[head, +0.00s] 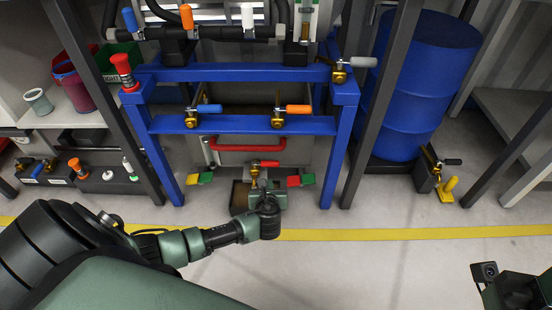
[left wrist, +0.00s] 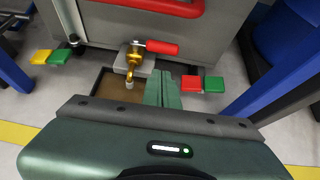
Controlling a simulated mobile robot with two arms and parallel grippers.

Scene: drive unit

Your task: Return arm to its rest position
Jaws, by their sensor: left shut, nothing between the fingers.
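My left arm reaches in from the left in the head view. Its gripper (head: 262,184) is low in front of the blue frame, near a brass valve with a red handle (head: 264,164). In the left wrist view the gripper's green fingers (left wrist: 162,88) are together with nothing between them. The red-handled valve (left wrist: 162,47) is just beyond and left of them, and the fingers look apart from it. Part of my right arm's end (head: 515,289) shows at the lower right corner of the head view; its fingers cannot be made out.
A blue frame (head: 240,124) with more valves surrounds a grey unit with a red bar handle (head: 247,144). Green, yellow and red pedals (left wrist: 192,84) flank the fingers. A brown tray (left wrist: 107,92) is below. A blue drum (head: 425,75) stands right. Floor in front is clear.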

